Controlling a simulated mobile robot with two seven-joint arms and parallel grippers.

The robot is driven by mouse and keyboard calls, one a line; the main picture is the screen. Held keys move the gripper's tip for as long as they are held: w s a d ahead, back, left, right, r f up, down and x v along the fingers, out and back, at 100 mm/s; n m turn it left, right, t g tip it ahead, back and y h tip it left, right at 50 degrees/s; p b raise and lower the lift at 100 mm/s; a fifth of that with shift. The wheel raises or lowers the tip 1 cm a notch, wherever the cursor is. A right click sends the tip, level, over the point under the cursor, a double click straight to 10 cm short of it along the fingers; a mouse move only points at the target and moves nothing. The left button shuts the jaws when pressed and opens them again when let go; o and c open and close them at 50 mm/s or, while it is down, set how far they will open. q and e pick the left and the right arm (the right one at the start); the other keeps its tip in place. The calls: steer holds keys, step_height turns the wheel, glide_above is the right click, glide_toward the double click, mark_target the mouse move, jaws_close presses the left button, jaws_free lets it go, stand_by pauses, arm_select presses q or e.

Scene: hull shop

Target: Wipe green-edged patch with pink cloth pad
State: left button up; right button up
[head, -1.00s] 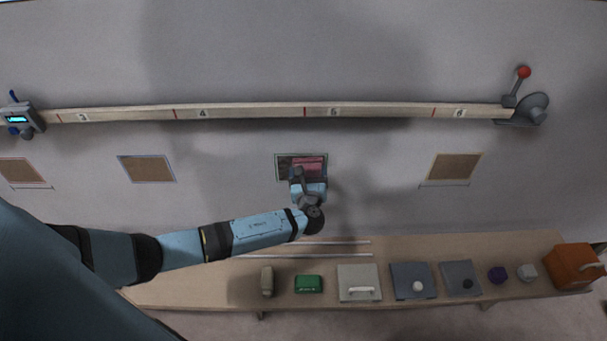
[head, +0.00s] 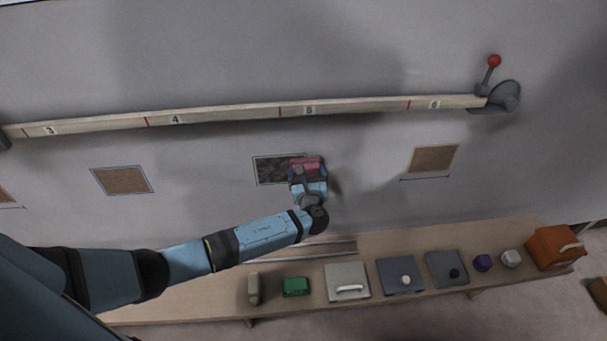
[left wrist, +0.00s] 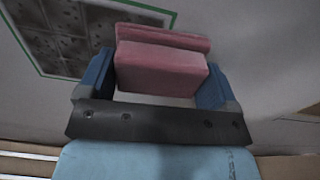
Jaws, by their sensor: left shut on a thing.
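The green-edged patch (head: 270,171) is a dark grey, mottled rectangle on the wall below the rail. My left gripper (head: 307,172) is at the patch's right end and hides that end in the head view. It is shut on the pink cloth pad (head: 305,163). In the left wrist view the pad (left wrist: 160,68) sits between the blue fingers, right of the patch's green edge. I cannot tell whether the pad touches the wall. My right gripper is not in view.
A wooden rail (head: 225,113) with numbered marks runs above the patch to a red-knobbed lever (head: 493,62). Brown patches (head: 122,180) (head: 433,159) lie either side. Below, a bench (head: 375,245) holds a green block (head: 295,286), several plates and an orange box (head: 553,248).

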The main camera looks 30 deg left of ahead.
arm_select(q)
steer(key=shift+o, duration=0.7)
steer(key=shift+c, duration=0.7)
steer(key=shift+s, duration=0.15)
steer(key=shift+s+d+p, duration=0.25)
steer(key=shift+s+p, duration=0.1)
steer(key=shift+s, duration=0.05)
steer(key=p+v, duration=0.2)
steer(key=v, duration=0.3)
steer(key=shift+s, duration=0.1)
